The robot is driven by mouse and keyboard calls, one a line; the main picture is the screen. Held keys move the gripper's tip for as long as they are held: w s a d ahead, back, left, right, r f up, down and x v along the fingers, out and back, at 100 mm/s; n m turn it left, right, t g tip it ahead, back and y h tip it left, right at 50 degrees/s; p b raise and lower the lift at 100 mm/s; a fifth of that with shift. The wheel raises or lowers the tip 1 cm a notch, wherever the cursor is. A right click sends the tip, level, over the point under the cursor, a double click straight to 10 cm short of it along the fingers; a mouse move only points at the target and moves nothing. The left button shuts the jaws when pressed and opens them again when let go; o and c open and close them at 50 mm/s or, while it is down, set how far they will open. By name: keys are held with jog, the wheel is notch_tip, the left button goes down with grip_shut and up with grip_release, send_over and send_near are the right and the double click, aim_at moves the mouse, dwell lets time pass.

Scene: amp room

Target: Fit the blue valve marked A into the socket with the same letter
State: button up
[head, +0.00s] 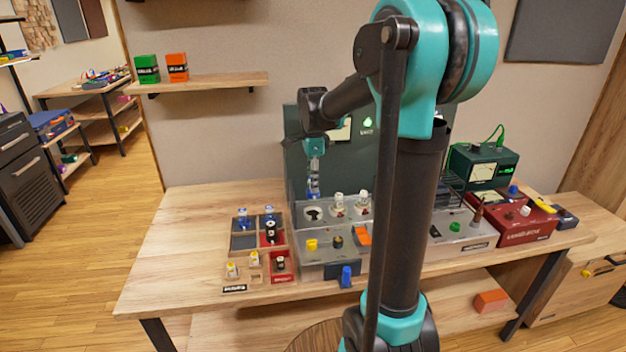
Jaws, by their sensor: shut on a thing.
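My gripper (313,176) is small in the head view, pointing down over the back left of a grey amp chassis (330,271). It is shut on what looks like a blue valve (313,191), mostly hidden by the fingers. Just below it is a round pale socket (313,213) with a dark centre. Whether the valve touches the socket cannot be told. Two white-topped valves (338,201) (363,200) stand in the row to its right. No letters on valves or sockets are readable.
A wooden tray (237,290) left of the chassis holds blue, black and yellow-topped valves. A dark green panel (295,150) rises behind. A red unit (525,232) stands right. The table's left end (175,240) is clear.

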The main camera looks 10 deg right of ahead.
jog(key=shift+f, duration=2.1)
jog(key=shift+f, duration=1.5)
jog(key=o, duration=1.2)
jog(key=shift+o, duration=0.2)
jog(key=shift+r, duration=0.1)
notch_tip(320, 180, up, 12)
jog(key=shift+f, duration=0.1)
